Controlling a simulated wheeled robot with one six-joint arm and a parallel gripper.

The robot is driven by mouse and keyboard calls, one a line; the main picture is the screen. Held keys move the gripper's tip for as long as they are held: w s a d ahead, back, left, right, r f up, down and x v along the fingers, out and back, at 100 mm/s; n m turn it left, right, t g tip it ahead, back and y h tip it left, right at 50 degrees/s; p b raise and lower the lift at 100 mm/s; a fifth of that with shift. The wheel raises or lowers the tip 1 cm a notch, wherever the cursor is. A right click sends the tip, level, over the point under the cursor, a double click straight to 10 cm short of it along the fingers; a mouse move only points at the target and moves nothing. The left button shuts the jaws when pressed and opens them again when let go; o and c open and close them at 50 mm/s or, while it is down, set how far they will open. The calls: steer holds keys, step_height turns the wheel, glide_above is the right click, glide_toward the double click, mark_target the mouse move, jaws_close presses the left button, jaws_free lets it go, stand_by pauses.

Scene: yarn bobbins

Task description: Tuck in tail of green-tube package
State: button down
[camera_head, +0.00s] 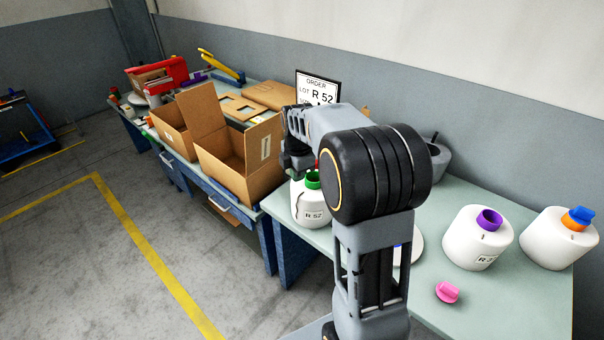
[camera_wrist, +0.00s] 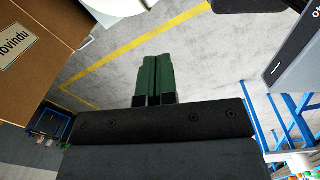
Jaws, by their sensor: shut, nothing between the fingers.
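The green-tube package (camera_head: 309,208) is a white yarn cone labelled R 52, standing upright at the left end of the near table. Its green tube (camera_head: 313,180) sticks out of the top. A thin dark line, which looks like its loose tail (camera_head: 298,200), runs down its left side. My gripper shows in the wrist view as two green fingers (camera_wrist: 154,60), pressed together and empty. In the head view my wrist is above and behind the package, and the fingers are hidden or too small to make out.
Open cardboard boxes (camera_head: 239,157) stand left of the package. An order sign (camera_head: 317,88) reading R 52 stands behind. A purple-tube package (camera_head: 476,240), an orange-tube package (camera_head: 556,240) and a pink piece (camera_head: 447,292) are on the right. My arm hides the table's middle.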

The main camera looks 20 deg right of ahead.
mark_target(301, 194)
steer(key=w+d+f+n, duration=0.1)
steer(key=w+f+n, duration=0.1)
steer(key=w+d+f+n, duration=0.1)
steer(key=n, duration=0.1)
steer(key=shift+w+d+f+g, duration=0.1)
steer(key=shift+d+f+g, duration=0.2)
steer(key=shift+f+g, duration=0.1)
steer(key=shift+f+b, duration=2.2)
steer(key=shift+f, duration=0.55)
steer(key=shift+f, duration=0.6)
step_height(301, 194, up, 9)
steer(key=p, duration=0.6)
